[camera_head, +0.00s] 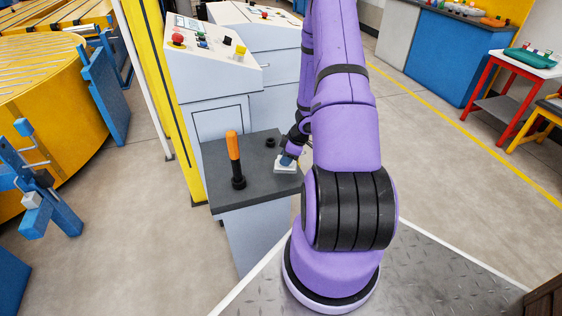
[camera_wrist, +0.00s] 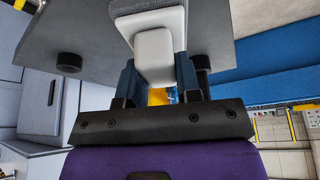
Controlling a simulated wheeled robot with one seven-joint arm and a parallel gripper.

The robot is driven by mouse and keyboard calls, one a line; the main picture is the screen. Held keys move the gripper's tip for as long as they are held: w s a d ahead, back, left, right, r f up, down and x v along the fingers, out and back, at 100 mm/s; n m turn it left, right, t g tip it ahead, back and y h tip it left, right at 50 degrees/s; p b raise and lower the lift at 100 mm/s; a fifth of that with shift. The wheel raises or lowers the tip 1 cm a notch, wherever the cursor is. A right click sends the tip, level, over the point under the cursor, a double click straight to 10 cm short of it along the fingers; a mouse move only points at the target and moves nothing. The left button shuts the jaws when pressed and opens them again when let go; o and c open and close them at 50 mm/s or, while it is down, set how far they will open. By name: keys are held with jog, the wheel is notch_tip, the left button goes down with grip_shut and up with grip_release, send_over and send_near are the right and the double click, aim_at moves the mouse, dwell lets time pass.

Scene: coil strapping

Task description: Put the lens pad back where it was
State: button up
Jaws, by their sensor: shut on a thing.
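The lens pad (camera_wrist: 155,50) shows in the wrist view as a white rounded block with a grey textured part at its top end. My gripper (camera_wrist: 159,76) is shut on the white block, with one blue finger on each side. In the head view my gripper (camera_head: 287,159) is low over the right part of a dark grey stand top (camera_head: 226,192). A white, flat, squarish piece (camera_head: 285,168) shows right under the fingers there. I cannot tell whether it is part of the pad or whether the pad touches the top.
An orange-handled lever (camera_head: 234,158) stands upright on the stand, left of my gripper. A small black knob (camera_head: 270,142) is behind it. A control console (camera_head: 212,52) with buttons stands behind the stand.

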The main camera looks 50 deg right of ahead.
jog(key=shift+w+d+f, duration=0.1)
jog(key=shift+w+d, duration=0.05)
jog(key=shift+w, duration=0.55)
jog(key=shift+w+d+f, duration=0.1)
jog(key=shift+w, duration=0.6)
notch_tip(320, 180, down, 3)
jog(key=shift+f, duration=0.2)
jog(key=o, duration=0.9)
jog(key=shift+c, duration=0.2)
